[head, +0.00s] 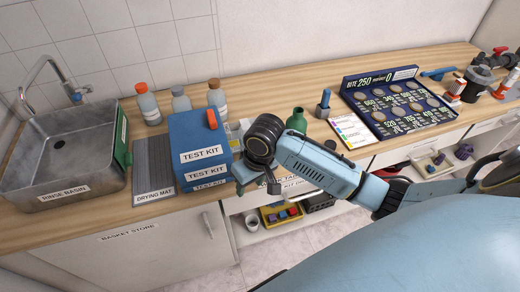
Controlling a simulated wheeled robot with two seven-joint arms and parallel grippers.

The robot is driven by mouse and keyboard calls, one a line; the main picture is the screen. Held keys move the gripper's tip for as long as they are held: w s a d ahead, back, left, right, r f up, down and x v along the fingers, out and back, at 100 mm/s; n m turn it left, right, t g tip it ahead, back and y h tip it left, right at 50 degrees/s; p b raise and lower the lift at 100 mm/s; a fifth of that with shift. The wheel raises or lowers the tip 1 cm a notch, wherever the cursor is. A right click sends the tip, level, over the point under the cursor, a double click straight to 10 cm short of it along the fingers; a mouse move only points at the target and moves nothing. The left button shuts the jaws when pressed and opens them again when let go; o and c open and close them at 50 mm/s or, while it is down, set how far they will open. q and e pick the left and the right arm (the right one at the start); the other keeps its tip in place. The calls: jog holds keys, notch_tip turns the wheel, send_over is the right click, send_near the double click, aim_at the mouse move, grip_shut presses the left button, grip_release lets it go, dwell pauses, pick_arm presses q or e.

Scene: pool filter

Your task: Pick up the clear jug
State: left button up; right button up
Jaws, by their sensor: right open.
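I cannot make out a clear jug for certain in the head view. Small pale items (240,127) show behind my right wrist, partly hidden and too small to name. My right gripper (258,183) is open, pointing down at the counter's front edge, just right of the blue test kit box (200,145). Its wrist and forearm cover part of the counter behind it. I see nothing held between its fingers. My left gripper is out of view.
A metal rinse basin (65,150) and grey drying mat (153,165) are at left. Several bottles (148,104) stand behind. A green bottle (297,120) stands behind my forearm. A dark priced board (395,102) is at right.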

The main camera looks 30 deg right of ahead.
jog(key=w+d+r+m, duration=0.1)
jog(key=w+d+r, duration=0.1)
jog(key=r, duration=0.1)
jog(key=w+d+r+m+g+h, duration=0.1)
jog(key=w+d+r, duration=0.1)
jog(key=d+r, duration=0.1)
jog(key=w+d+r+m, duration=0.1)
jog(key=w+d+r, duration=0.1)
jog(key=d+r, duration=0.1)
jog(key=shift+w+d+r, duration=0.15)
jog(key=shift+w+r, duration=0.05)
jog(key=shift+r, duration=0.25)
jog(key=shift+w+d+r, duration=0.1)
jog(key=shift+w+r, duration=0.1)
jog(key=shift+r, duration=0.2)
jog(key=shift+d+f, duration=0.1)
jog(key=shift+d, duration=0.05)
notch_tip(320, 180, down, 13)
jog(key=shift+w+r, duration=0.1)
grip_shut()
